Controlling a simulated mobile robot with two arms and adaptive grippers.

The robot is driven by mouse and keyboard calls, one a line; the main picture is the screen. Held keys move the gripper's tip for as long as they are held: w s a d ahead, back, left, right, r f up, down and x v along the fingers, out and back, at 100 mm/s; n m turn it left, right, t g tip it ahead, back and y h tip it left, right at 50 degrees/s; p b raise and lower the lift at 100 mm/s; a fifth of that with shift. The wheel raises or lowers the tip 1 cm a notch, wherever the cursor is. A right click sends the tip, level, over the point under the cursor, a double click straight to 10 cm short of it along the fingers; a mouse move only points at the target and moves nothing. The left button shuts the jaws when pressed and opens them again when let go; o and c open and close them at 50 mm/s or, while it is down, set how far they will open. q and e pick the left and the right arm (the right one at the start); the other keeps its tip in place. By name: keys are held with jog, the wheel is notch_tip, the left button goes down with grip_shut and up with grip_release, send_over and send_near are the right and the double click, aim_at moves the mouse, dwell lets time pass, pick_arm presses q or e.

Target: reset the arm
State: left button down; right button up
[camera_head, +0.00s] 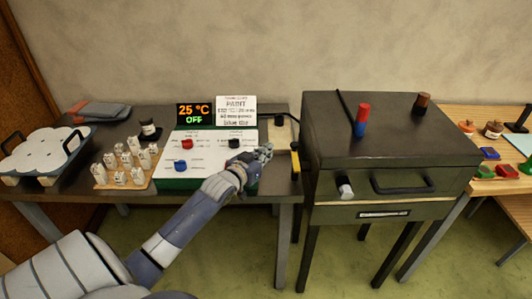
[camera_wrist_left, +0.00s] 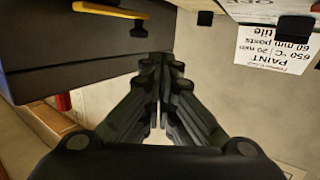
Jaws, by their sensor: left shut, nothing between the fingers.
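My left arm reaches in from the lower left in the head view. Its gripper (camera_head: 265,153) is at the right end of the white control panel (camera_head: 208,160), near the table's front edge. In the left wrist view the gripper's fingers (camera_wrist_left: 160,65) are together, with nothing seen between them. I cannot tell whether the gripper touches the panel. My right gripper is not in view.
A dark cabinet (camera_head: 390,140) with a handle stands right of the gripper; a yellow-handled tool (camera_head: 295,160) lies between them. A display (camera_head: 194,115) reads 25 °C OFF. Small white pieces (camera_head: 128,162) and a tray (camera_head: 45,152) stand left. A bench (camera_head: 500,185) is far right.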

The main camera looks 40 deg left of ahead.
pick_arm(q)
jog(key=s+d+f+m+g+h, duration=0.2)
jog(key=s+d+f+g, duration=0.4)
jog(key=s+d+f, duration=0.75)
jog(key=s+d+m+g, duration=0.1)
jog(key=s+d+g, duration=0.3)
jog(key=s, duration=0.6)
jog(key=s+d+g, duration=0.2)
jog(key=s+d, duration=0.4)
jog(key=s, duration=0.4)
notch_tip(320, 180, down, 27)
jog(key=s+g, duration=0.2)
jog(key=s+a+f, duration=0.2)
jog(key=s+f, duration=1.3)
jog(key=s, duration=0.1)
jog(key=shift+s+a+f+m+g, duration=0.15)
jog(key=shift+s+a+m+g, duration=0.2)
jog(key=shift+s+m+g, duration=0.05)
